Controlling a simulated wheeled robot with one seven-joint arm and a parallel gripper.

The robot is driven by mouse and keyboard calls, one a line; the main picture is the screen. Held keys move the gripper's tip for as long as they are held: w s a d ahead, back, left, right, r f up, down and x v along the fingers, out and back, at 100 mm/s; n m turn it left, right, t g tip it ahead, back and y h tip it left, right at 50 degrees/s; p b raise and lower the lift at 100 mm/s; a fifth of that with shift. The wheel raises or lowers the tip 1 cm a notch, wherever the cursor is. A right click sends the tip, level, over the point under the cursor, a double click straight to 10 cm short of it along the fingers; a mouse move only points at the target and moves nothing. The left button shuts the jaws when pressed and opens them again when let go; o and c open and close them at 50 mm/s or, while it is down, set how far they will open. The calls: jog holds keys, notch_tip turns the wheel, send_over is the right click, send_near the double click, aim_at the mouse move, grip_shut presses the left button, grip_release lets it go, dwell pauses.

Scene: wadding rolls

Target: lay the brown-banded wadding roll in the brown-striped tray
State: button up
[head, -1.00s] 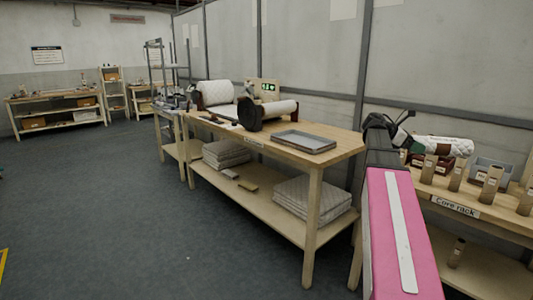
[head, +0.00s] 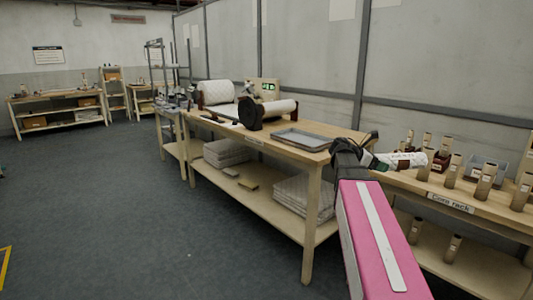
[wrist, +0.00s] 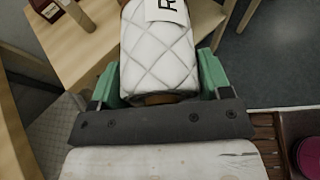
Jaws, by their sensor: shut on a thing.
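My gripper (wrist: 158,82) is shut on a white quilted wadding roll (wrist: 158,45), with a green finger on each side of it. A printed label, partly cut off, shows on the roll's far end, and a small brown patch shows near the gripper's palm. In the head view my gripper (head: 372,163) holds the roll (head: 405,160) out to the right, in the air in front of the core rack. A grey tray (head: 318,148) lies on the middle table; I cannot make out a brown stripe on it.
The middle table also bears a dark-ended white roll (head: 250,114) and a large quilted roll (head: 216,92). Folded pads (head: 300,195) lie on its lower shelf. The core rack (head: 450,196) holds several upright cores and a grey bin (head: 487,168).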

jog(key=s+a+f+n+t+y, duration=0.1)
jog(key=a+f+n+t, duration=0.1)
jog(key=a+f, duration=0.3)
jog(key=s+a+f+n+t+y, duration=0.1)
jog(key=a+f+n+t, duration=0.1)
jog(key=a, duration=0.9)
jog(key=s+a+f+n+t+y, duration=0.1)
jog(key=a+f+n+t, duration=0.2)
jog(key=a+f, duration=0.4)
jog(key=shift+s+a+f+t, duration=0.35)
jog(key=shift+s+a+t, duration=0.05)
jog(key=shift+a, duration=0.3)
